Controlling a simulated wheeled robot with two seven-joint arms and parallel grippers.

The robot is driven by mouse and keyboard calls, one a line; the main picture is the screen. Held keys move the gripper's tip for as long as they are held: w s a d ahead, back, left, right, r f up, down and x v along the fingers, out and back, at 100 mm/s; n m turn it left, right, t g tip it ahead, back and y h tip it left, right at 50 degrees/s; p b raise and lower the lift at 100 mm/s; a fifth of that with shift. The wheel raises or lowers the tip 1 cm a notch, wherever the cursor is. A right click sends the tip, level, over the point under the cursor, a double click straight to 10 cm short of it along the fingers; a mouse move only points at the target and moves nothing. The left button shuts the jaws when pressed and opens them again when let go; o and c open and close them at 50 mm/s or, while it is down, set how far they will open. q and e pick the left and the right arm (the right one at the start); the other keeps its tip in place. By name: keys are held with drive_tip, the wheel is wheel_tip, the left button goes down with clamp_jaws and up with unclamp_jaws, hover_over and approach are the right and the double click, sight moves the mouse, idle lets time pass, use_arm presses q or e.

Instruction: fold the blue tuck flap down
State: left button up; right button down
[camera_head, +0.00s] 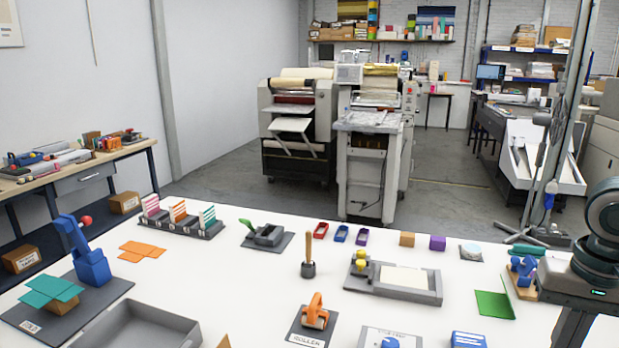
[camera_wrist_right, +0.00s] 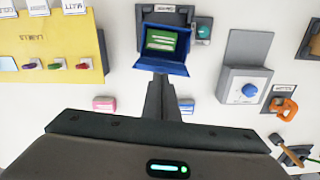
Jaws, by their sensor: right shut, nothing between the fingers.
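In the right wrist view, an open blue carton (camera_wrist_right: 186,46) sits on a dark plate at the top centre, with a green card (camera_wrist_right: 161,41) inside. Its blue tuck flap (camera_wrist_right: 162,66) stands out from the carton's lower edge in the picture, not lying over the opening. My right gripper (camera_wrist_right: 160,78) is shut and empty; its fingertips are right by the flap's lower edge. I cannot tell whether they touch it. In the head view, my right arm comes in at the right edge and its fingertips are out of frame. My left gripper is in neither view.
In the wrist view, a grey box with a blue knob (camera_wrist_right: 249,92) and an orange roller (camera_wrist_right: 283,108) stand to the right. A yellow board (camera_wrist_right: 60,40) lies to the left. Small pink (camera_wrist_right: 104,104) and blue (camera_wrist_right: 186,106) boxes flank the fingers. The white table (camera_head: 255,290) holds several stations.

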drive_tip(key=shift+s+f, duration=0.1)
drive_tip(key=shift+f, duration=0.05)
drive_tip(key=shift+s+a+f+b, duration=0.35)
drive_tip(key=shift+s+b, duration=0.15)
drive_tip(key=shift+b, duration=0.25)
drive_tip(key=shift+w+f+b, duration=0.3)
drive_tip(key=shift+f+b, duration=0.1)
drive_tip(key=shift+b, duration=0.2)
drive_tip(key=shift+s, duration=0.15)
idle(0.5)
drive_tip(key=shift+r, duration=0.2)
drive_tip(key=shift+a+r+p, duration=0.1)
drive_tip(key=shift+r+p, duration=0.3)
drive_tip(key=shift+r, duration=0.4)
